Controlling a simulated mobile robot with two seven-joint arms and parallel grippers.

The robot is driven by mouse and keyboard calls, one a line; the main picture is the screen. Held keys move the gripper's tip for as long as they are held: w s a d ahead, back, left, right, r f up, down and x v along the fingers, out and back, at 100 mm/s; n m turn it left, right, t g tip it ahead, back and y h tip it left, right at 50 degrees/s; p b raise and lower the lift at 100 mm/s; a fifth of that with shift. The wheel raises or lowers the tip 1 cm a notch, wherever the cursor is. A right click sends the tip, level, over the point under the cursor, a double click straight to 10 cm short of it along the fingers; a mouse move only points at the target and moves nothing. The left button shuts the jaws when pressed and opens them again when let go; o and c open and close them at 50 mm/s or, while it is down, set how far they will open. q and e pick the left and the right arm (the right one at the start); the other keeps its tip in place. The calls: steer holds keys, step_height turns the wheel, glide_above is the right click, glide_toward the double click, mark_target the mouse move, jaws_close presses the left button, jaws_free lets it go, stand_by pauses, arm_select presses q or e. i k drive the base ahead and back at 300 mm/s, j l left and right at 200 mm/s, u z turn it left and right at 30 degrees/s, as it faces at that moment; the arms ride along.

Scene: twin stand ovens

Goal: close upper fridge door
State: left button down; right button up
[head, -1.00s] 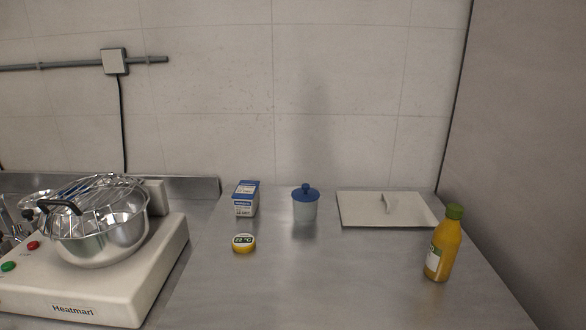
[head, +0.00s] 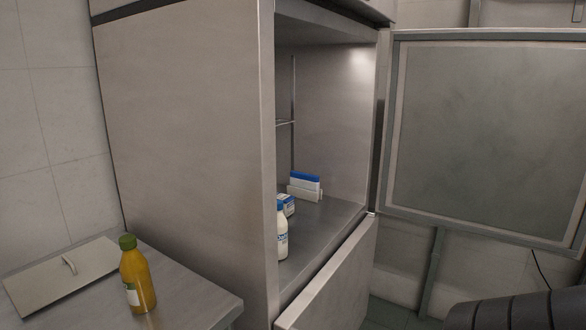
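The upper fridge door (head: 480,125) stands wide open at the right in the head view, its inner panel and seal frame facing me. It is hinged at the right side of the steel fridge (head: 185,130). Inside the open upper compartment are a white bottle with a blue cap (head: 282,235), a small blue and white box (head: 288,204) and a white and blue item (head: 305,186). Neither gripper is in view.
A steel counter (head: 190,285) at the lower left holds a yellow bottle with a green cap (head: 137,275) and a flat lid with a handle (head: 62,278). A dark ribbed object (head: 520,312) fills the lower right corner.

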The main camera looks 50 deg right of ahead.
mark_target(485, 132)
steer(key=k+z, duration=0.1)
steer(key=z, duration=0.35)
steer(key=k+z, duration=0.1)
steer(key=z, duration=0.35)
steer(key=l+z, duration=0.1)
steer(key=z, duration=0.3)
steer(key=i+l+z, duration=0.1)
steer(key=z, duration=0.35)
steer(key=i+l+z, duration=0.15)
steer(key=z, duration=0.35)
steer(key=i+l+z, duration=0.3)
steer(key=i, duration=0.25)
steer(key=i+l+z, duration=0.25)
steer(key=i, duration=0.35)
steer(key=j, duration=0.1)
